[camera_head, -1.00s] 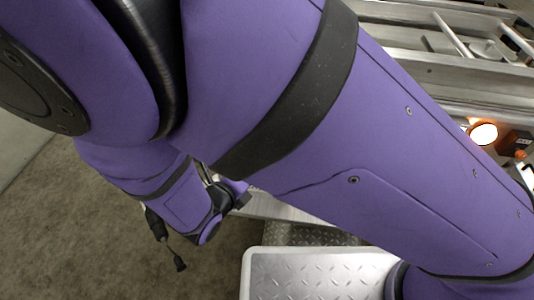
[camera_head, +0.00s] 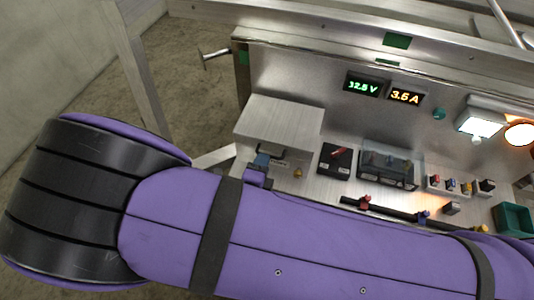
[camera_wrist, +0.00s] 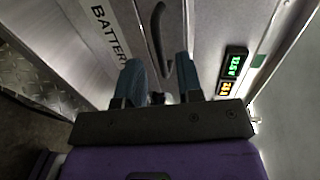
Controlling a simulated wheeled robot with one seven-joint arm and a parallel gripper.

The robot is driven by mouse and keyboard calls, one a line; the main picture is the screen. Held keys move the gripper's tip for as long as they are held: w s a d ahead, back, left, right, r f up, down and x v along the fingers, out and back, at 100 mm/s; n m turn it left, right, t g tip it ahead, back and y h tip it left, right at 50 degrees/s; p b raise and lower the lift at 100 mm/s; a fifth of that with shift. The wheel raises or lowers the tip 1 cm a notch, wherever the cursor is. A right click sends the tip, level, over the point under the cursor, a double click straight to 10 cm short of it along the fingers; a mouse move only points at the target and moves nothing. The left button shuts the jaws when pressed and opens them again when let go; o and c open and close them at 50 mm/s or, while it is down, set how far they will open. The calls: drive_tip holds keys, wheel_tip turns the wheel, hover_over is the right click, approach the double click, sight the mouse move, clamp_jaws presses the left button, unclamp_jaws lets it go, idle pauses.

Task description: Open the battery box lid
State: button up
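The battery box (camera_head: 285,118) is a plain aluminium box at the left end of the equipment bay in the head view. Its lid looks shut. In the wrist view, the word BATTERY shows on a metal face (camera_wrist: 108,30), with a dark curved handle (camera_wrist: 160,42) beside it. My gripper (camera_wrist: 160,72) has two blue-grey fingers apart, with nothing seen held between them. The handle lies ahead, in line with the gap; I cannot tell whether the fingers touch it. In the head view, my gripper (camera_head: 263,160) is at the box's near side, partly hidden by my arm.
A lit voltage display (camera_head: 363,86) and current display (camera_head: 404,95) are on the back panel. Right of the box stand a black switch unit (camera_head: 336,160), a clear-covered fuse block (camera_head: 388,170) and a green bin (camera_head: 513,220). A metal frame post (camera_head: 135,65) stands left.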

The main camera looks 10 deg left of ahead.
drive_tip(key=shift+x, duration=2.15)
clamp_jaws()
